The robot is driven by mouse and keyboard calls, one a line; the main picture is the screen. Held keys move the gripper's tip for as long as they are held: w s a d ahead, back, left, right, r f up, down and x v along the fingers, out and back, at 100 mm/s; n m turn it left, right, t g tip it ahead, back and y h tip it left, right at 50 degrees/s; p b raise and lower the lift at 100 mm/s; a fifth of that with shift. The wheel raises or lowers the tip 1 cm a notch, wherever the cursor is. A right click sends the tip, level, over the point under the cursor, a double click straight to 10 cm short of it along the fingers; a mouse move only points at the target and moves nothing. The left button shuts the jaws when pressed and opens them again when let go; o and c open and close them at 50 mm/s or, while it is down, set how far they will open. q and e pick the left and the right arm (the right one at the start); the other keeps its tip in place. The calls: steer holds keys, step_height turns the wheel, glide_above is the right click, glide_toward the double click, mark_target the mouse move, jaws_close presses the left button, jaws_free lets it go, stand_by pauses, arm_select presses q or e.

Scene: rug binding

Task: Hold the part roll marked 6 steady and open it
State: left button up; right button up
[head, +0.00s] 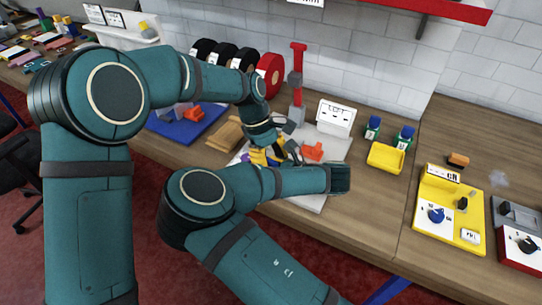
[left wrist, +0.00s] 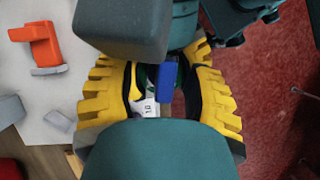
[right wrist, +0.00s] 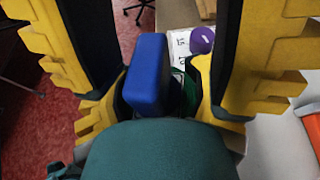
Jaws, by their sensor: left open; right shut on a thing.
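A part with a blue block-like end (right wrist: 146,75) and a green body (right wrist: 190,88) is between the yellow fingers of my right gripper (right wrist: 165,95), which is shut on it. Its blue end also shows in the left wrist view (left wrist: 168,82), between the fingers of my left gripper (left wrist: 160,80), which is open around it. A white label (left wrist: 148,108) shows beside it; I cannot read a 6 there. In the head view both grippers meet over the pale board (head: 335,145), the left one (head: 267,152) showing best. My arms hide most of the part.
An orange-red piece (head: 312,151) is close right of the grippers. A red-topped post (head: 297,75) and black and red rolls (head: 269,75) stand behind. Two blue-and-green parts (head: 373,126), a yellow bin (head: 385,158) and a yellow station (head: 448,205) are right. A purple knob (right wrist: 201,40) is near.

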arm_select(q)
jaws_close()
steer(key=shift+r, duration=0.25)
stand_by(0.5)
steer(key=shift+r, duration=0.8)
steer(key=shift+r, duration=0.15)
steer(key=shift+r, duration=1.95)
